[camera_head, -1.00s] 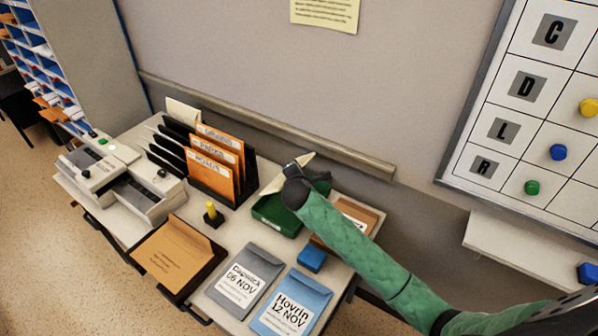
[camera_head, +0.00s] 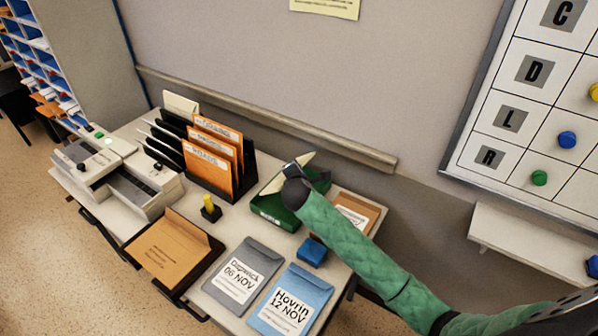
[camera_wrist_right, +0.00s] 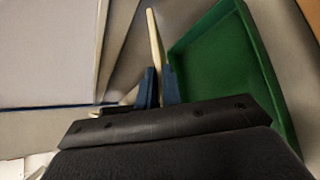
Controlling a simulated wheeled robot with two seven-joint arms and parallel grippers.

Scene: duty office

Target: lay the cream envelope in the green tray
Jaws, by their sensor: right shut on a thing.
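The green tray (camera_head: 272,212) sits at the back right of the table, near the wall. My right gripper (camera_head: 292,168) reaches in from the right over the tray's back side. It is shut on the cream envelope (camera_head: 303,159), which is held tilted. In the right wrist view the envelope (camera_wrist_right: 155,42) shows edge-on between the blue fingertips (camera_wrist_right: 158,88), beside the green tray's wall (camera_wrist_right: 188,38). I cannot tell whether the envelope touches the tray. My gripper and forearm hide part of the tray. My left gripper is not in view.
A rack with orange folders (camera_head: 215,150) stands left of the tray. A blue block (camera_head: 312,252), a yellow-handled stamp (camera_head: 209,207), a grey envelope (camera_head: 243,275) and a blue envelope (camera_head: 290,300) are in front. A brown envelope (camera_head: 357,210) lies right of the tray.

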